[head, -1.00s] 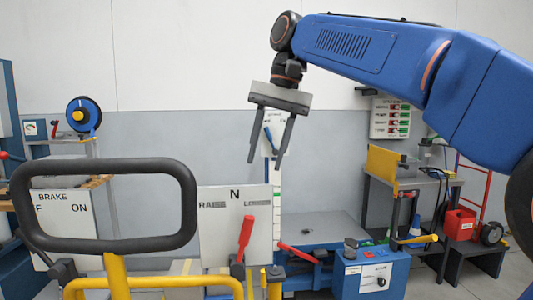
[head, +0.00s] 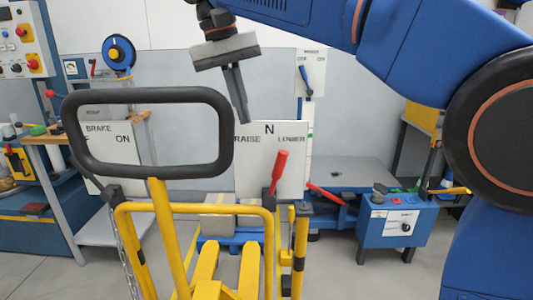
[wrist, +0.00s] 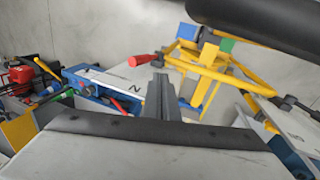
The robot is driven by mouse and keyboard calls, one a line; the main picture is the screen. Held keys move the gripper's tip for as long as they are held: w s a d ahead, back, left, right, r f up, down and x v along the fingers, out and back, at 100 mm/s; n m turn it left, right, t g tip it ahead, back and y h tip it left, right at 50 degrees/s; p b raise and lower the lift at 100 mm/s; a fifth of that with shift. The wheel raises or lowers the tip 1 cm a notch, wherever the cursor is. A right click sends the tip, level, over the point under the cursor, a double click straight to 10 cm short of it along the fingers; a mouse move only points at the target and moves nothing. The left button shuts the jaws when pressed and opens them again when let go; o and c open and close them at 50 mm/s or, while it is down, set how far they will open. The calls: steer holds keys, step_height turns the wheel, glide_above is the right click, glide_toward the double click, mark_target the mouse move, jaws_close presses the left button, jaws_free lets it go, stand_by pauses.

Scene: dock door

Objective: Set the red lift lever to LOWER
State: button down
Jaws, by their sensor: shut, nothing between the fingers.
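The red lift lever (head: 279,170) stands in front of a white sign (head: 250,165) marked RAISE, N and LOWER. My gripper (head: 244,115) is shut and empty, pointing down above the sign's left part, up and left of the lever. It also shows in the wrist view (wrist: 160,85). No contact with the lever is visible.
A black loop handle (head: 150,95) on a yellow frame (head: 160,235) stands at left, before the BRAKE sign (head: 105,145). A second red lever (head: 327,193) lies low to the right, near a blue control box (head: 395,225). A blue lever (head: 305,80) hangs behind.

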steer(key=a, duration=0.1)
glide_toward(273, 172)
steer(key=a+f, duration=0.3)
steer(key=shift+s+d+f+h, duration=0.15)
steer(key=shift+d+f+h, duration=0.15)
steer(key=shift+d+f, duration=0.4)
steer(key=shift+w+d+f, duration=0.15)
steer(key=shift+w+d, duration=0.05)
steer(key=shift+d, duration=0.85)
